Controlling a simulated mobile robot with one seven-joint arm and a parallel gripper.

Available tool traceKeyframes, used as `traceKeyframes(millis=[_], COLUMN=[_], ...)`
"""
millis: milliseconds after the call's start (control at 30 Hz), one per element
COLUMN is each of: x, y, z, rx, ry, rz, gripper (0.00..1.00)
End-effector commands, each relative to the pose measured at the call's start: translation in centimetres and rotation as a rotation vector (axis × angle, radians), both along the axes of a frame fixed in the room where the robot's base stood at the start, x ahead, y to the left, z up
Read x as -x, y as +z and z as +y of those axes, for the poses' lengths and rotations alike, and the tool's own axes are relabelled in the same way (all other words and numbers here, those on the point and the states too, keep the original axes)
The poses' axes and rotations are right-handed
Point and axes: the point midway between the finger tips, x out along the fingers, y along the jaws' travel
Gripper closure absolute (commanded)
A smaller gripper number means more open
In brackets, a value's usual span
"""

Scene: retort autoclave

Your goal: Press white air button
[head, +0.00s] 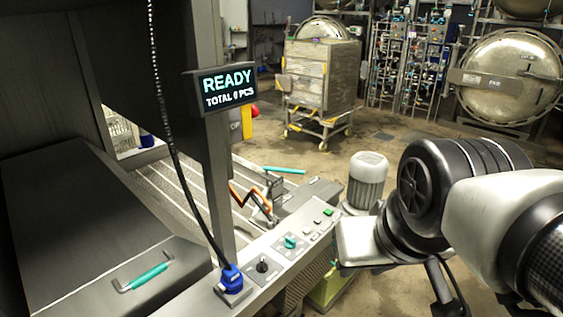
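The control panel (275,253) runs along the edge of the machine in the lower middle. It carries a black knob (262,265), a teal knob (290,241), a green button (328,212) and small pale buttons (308,232). The labels are too small to read, so I cannot tell which pale button is the white air button. My arm (480,195) reaches in from the right, and its dark wrist joint is right of the panel, apart from the buttons. I cannot make out my gripper's fingertips.
A display (227,86) on a post reads READY, TOTAL 0 PCS. A blue plug (231,279) with a black cable stands at the panel's near end. A lid with a teal handle (146,277) lies at left. A grey motor (367,180) stands behind the panel.

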Motion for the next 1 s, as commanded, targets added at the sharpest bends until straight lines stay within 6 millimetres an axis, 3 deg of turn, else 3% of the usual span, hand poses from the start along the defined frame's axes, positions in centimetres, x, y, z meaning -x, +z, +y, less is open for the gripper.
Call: traceKeyframes(millis=[467,667,1000], x=[-0.02,-0.02,-0.02], y=[-0.01,-0.01,-0.01], z=[0.00,0.00,0.00], rx=[0.000,0.000,0.000], ry=[0.000,0.000,0.000], rz=[0.000,0.000,0.000], gripper=[0.70,1.00,1.00])
